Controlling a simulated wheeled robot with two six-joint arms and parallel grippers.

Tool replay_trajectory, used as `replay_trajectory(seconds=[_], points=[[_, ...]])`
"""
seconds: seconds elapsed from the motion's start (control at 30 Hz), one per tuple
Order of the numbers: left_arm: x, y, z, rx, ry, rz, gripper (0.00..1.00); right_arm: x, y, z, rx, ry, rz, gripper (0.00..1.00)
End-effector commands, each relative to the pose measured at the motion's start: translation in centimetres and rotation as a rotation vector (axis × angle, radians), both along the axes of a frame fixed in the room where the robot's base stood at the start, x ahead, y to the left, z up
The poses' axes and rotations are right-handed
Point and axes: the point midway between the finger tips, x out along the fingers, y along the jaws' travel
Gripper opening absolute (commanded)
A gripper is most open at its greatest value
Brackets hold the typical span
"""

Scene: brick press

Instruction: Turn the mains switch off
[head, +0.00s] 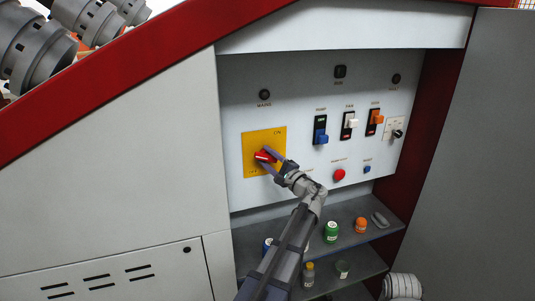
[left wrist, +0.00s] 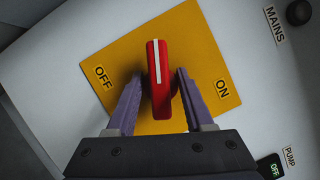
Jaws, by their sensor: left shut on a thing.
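The mains switch has a red handle (head: 264,156) with a white line, on a yellow plate (head: 250,142) marked ON at upper right and OFF at lower left. In the left wrist view the handle (left wrist: 163,90) stands nearly upright, its line pointing between the OFF and ON labels. My left gripper (head: 268,159) is shut on the handle, with one purple finger on each side. The fingers also show in the left wrist view (left wrist: 158,95). The round MAINS lamp (head: 264,94) above the plate looks dark. My right gripper is not in view.
Right of the plate are blue (head: 321,137), white (head: 352,122) and orange (head: 376,117) levers, a red button (head: 339,175) and a black knob (head: 397,134). Below, shelves (head: 385,235) hold several jars, including a green one (head: 331,232). A grey door (head: 470,170) stands at right.

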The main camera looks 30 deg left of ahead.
Motion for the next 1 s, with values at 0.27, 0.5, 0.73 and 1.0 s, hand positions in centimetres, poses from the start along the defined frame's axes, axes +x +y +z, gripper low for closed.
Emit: replay_trajectory(seconds=[0.27, 0.5, 0.73, 1.0], points=[[0.1, 0.0, 0.3, -0.136, -0.164, -0.001, 0.0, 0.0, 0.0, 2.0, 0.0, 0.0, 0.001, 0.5], [0.1, 0.0, 0.2, -0.216, -0.259, -0.001, 0.0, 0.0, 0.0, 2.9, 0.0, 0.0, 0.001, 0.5], [0.1, 0.0, 0.0, -0.256, -0.304, -0.002, 0.0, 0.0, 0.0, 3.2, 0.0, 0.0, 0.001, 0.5], [0.1, 0.0, -0.1, -0.267, -0.318, -0.002, 0.0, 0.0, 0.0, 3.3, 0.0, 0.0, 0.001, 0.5]])
